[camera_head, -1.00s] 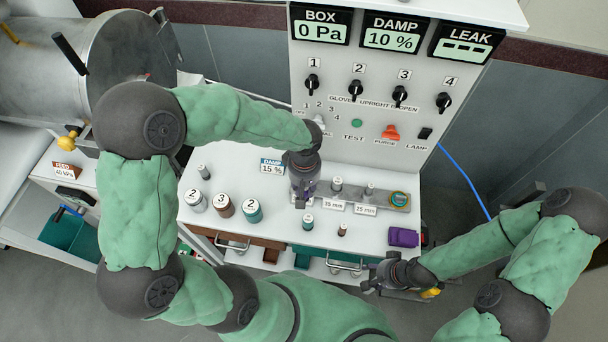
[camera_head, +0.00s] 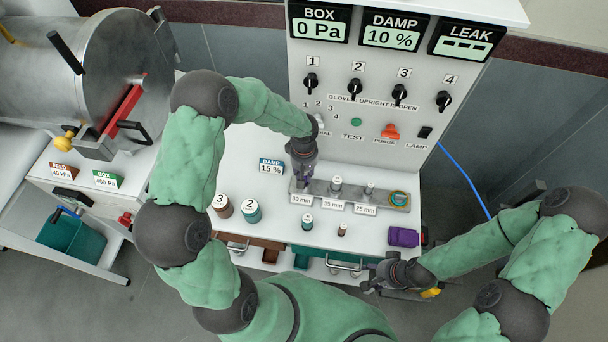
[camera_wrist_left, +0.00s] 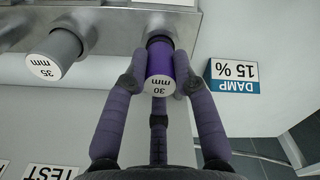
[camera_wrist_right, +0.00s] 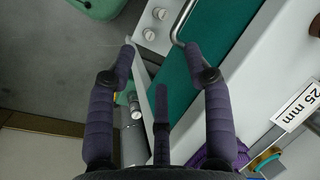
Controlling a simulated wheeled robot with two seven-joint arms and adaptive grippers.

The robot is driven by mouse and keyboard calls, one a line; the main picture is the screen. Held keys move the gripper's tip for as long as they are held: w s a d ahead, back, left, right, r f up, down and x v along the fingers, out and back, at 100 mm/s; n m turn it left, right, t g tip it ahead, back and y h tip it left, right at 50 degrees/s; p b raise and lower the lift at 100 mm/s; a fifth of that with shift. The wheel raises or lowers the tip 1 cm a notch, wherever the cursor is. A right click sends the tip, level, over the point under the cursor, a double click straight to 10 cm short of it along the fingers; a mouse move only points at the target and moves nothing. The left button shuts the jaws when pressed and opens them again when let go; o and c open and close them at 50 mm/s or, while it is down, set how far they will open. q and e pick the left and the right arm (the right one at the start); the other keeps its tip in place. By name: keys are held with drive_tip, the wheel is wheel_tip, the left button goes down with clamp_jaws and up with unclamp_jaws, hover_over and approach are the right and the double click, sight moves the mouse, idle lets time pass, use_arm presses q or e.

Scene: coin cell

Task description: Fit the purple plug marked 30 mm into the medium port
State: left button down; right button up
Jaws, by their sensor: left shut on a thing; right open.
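The purple plug marked 30 mm (camera_wrist_left: 160,62) is between the fingers of my left gripper (camera_wrist_left: 161,75), which is shut on it. In the left wrist view its dark far end meets the grey metal bar (camera_wrist_left: 105,30); I cannot tell how deep it sits. In the head view my left gripper (camera_head: 302,182) is at the bar's left end, behind the 30 mm label (camera_head: 301,199). A grey plug marked 35 mm (camera_wrist_left: 55,58) stands in the bar beside it. No port is marked medium in view. My right gripper (camera_head: 393,271) is open and empty beyond the bench's front edge.
The 35 mm (camera_head: 333,204) and 25 mm (camera_head: 366,211) labels stand before the bar. A DAMP 15 % sign (camera_head: 271,166) is left of it. Several numbered cans and small weights stand on the bench. The control panel (camera_head: 375,130) rises behind.

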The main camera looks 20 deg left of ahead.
use_arm(q)
drive_tip(key=shift+w+f, duration=0.1)
drive_tip(key=shift+f, duration=0.65)
drive_tip(key=shift+f, duration=0.15)
drive_tip(key=c, duration=1)
unclamp_jaws()
